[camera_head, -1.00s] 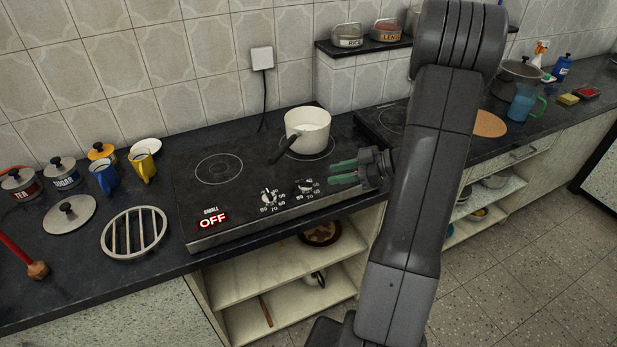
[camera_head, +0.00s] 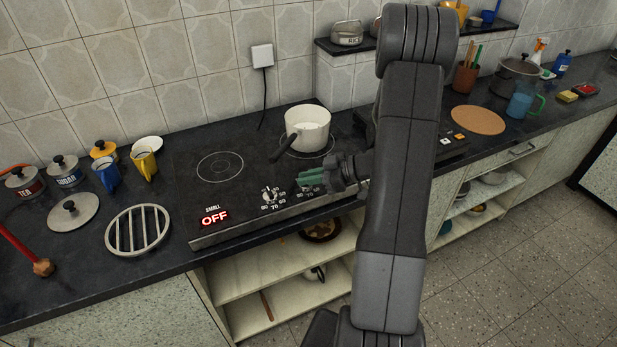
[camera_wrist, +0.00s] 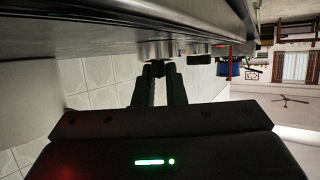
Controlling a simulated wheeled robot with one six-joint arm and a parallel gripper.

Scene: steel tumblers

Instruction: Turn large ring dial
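My gripper (camera_head: 311,178), with green fingertips, is over the right-hand dial on the front of the black cooktop (camera_head: 240,212). It covers most of that dial; only some white numbers show around it. The left dial (camera_head: 268,195) is uncovered, with white numbers around it. A red display (camera_head: 214,217) reads OFF below the word SMALL. I cannot read which dial is for the large ring. In the wrist view, my fingers (camera_wrist: 163,78) stand apart with a gap. A small dark piece, perhaps the knob, shows between their tips; contact is unclear.
A white pot (camera_head: 307,128) sits on the back right ring, its dark handle pointing toward the front left. The left ring (camera_head: 220,167) is bare. A round metal rack (camera_head: 137,230) lies left of the cooktop. A second hob stands behind my arm.

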